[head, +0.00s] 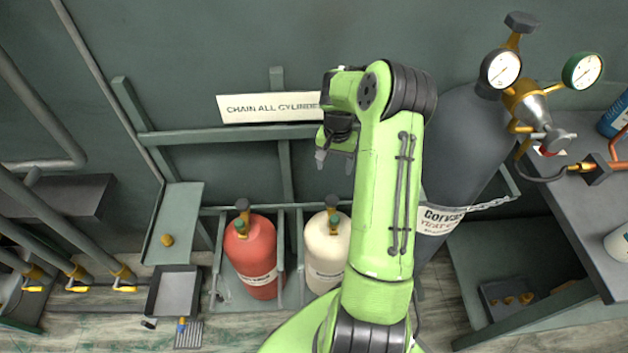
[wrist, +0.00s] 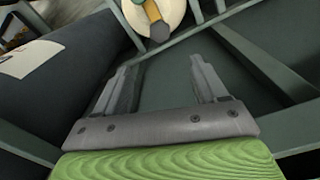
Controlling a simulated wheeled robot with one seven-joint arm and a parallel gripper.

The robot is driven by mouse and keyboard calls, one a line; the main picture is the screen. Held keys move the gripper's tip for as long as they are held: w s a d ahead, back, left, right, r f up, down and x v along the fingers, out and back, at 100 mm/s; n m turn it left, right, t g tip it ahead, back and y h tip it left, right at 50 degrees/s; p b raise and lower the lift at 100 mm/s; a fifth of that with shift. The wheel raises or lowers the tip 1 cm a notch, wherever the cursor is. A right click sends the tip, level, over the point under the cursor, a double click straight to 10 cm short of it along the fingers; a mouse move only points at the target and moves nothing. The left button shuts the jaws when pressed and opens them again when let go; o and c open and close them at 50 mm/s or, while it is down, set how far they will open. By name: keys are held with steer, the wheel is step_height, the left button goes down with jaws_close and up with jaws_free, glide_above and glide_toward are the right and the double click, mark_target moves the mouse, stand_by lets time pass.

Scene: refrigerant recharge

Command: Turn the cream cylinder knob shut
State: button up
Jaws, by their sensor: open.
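The cream cylinder (head: 327,250) stands in the rack beside the red cylinder, partly hidden by my arm. Its dark knob (head: 332,202) sits on top of a brass valve. In the wrist view the cream cylinder (wrist: 172,10) is at the top edge, with the dark knob (wrist: 160,32) facing the camera. My gripper (head: 335,163) is open and empty, above the cream cylinder in the head picture. In the wrist view my gripper (wrist: 160,70) has its fingers spread, with the knob beyond the tips and roughly between them. The knob is not touched.
The red cylinder (head: 254,255) stands left of the cream one. A large dark cylinder (head: 465,140) with gauges (head: 501,68) stands to the right, chained. Rack rails (head: 190,137) and a sign (head: 268,108) run along the wall behind. Space directly around the gripper looks free.

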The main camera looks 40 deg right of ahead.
mark_target(332, 200)
step_height(332, 200, down, 16)
steer(key=b, duration=0.5)
steer(key=shift+r, duration=0.15)
steer(key=shift+c, duration=0.4)
steer(key=c, duration=1)
